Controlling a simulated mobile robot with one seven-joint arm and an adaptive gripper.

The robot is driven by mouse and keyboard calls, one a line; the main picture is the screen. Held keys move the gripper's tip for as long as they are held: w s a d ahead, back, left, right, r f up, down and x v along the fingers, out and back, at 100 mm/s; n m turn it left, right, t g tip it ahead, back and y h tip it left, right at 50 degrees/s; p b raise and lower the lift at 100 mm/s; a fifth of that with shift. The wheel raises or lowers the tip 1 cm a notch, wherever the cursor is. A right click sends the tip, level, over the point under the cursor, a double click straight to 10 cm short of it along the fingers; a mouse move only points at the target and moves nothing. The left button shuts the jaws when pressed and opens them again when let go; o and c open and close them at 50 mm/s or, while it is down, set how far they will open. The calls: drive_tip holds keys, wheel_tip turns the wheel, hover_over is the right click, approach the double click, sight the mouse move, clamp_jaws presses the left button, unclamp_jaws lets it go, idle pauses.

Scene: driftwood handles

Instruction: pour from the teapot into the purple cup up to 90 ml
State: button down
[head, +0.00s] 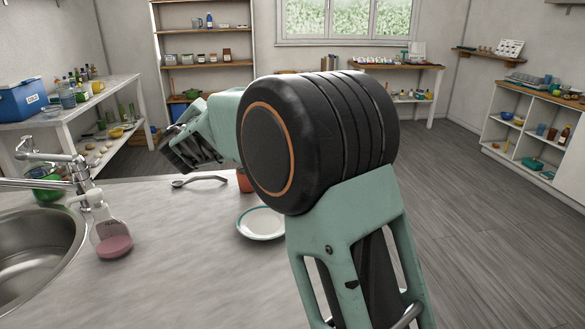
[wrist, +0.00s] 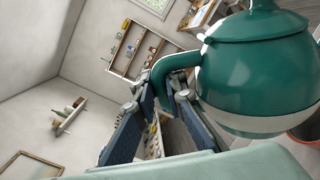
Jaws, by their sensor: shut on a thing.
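The teapot (wrist: 255,75) is glossy green with a pale band near its base. It fills the upper right of the wrist view, with its lid on top. My gripper (wrist: 166,98) is shut on the teapot's curved handle (wrist: 168,66). The teapot's spout is out of frame, and I cannot tell its exact tilt. In the head view my own arm hides the teapot and the fingertips. I cannot make out a purple cup in either view.
A terracotta cup (head: 244,181), partly behind my arm, stands near a teal-rimmed white plate (head: 262,223) and a spoon (head: 200,180). A soap bottle (head: 112,236) stands beside the sink (head: 40,245) at left. The counter's (head: 190,270) front middle is clear.

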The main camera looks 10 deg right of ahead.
drive_tip(key=shift+s+d+r+m+b, duration=0.15)
drive_tip(key=shift+d+r+m+b, duration=0.15)
drive_tip(key=shift+d+m, duration=0.25)
drive_tip(key=shift+s+d+r+m+b, duration=0.1)
drive_tip(key=shift+d+r+m+b, duration=0.1)
drive_tip(key=shift+d+r+m, duration=0.35)
idle(2.7)
